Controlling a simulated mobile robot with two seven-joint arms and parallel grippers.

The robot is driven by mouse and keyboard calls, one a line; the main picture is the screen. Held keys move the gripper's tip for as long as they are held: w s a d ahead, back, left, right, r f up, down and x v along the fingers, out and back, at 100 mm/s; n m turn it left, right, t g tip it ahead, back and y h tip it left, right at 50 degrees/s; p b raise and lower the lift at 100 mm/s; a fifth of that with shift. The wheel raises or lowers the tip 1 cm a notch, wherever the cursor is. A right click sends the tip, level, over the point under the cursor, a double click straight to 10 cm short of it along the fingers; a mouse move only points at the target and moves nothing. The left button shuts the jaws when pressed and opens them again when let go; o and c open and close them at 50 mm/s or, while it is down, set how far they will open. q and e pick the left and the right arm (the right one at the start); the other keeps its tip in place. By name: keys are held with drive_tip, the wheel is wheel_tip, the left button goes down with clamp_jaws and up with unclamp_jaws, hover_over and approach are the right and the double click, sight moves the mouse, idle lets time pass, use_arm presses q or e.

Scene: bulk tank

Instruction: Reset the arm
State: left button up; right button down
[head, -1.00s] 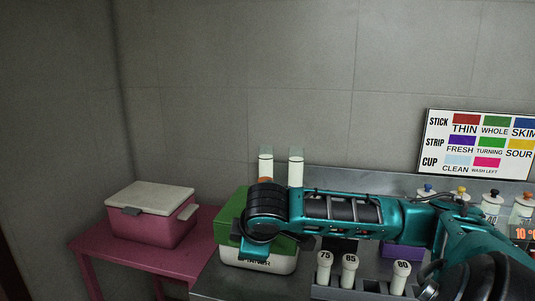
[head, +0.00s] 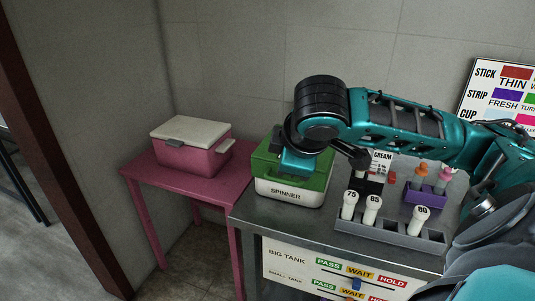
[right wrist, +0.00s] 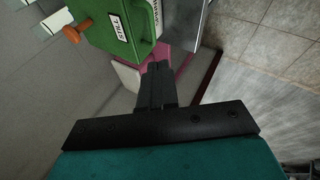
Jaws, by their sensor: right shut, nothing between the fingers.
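My right arm reaches in from the right in the head view, its black and teal wrist over the green-lidded spinner (head: 287,193). In the right wrist view my right gripper (right wrist: 158,72) is shut with nothing between its black fingers. The fingers point toward the pink table and the pale cooler lid beyond. The spinner (right wrist: 118,25) is beside the fingers, up and to the left in that view; I cannot tell the exact gap. In the head view the fingertips are hard to make out against the wrist. My left gripper is not in view.
A pink cooler (head: 190,146) with a pale lid stands on a pink table (head: 205,187) at left. A grey rack (head: 390,240) holds white vials marked 75, 65 and 80. A purple rack (head: 425,192) stands behind it. Free floor lies left of the pink table.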

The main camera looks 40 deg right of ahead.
drive_tip(key=w+a+f+m+t+y, duration=0.1)
drive_tip(key=w+a+f+y, duration=0.2)
drive_tip(key=a+f, duration=0.35)
drive_tip(key=w+a+f+t+y, duration=0.1)
drive_tip(key=w+a+f+y, duration=0.2)
drive_tip(key=f, duration=0.6)
drive_tip(key=s+a+f+m+t, duration=0.1)
drive_tip(key=s+a+f+m, duration=0.1)
drive_tip(key=s+a+f, duration=0.2)
drive_tip(key=s+a+f+m+t, duration=0.1)
drive_tip(key=s+a+f+m, duration=0.1)
drive_tip(key=s+f, duration=0.6)
wheel_tip(320, 180, down, 4)
drive_tip(key=shift+a+f, duration=0.1)
drive_tip(key=shift+a, duration=0.8)
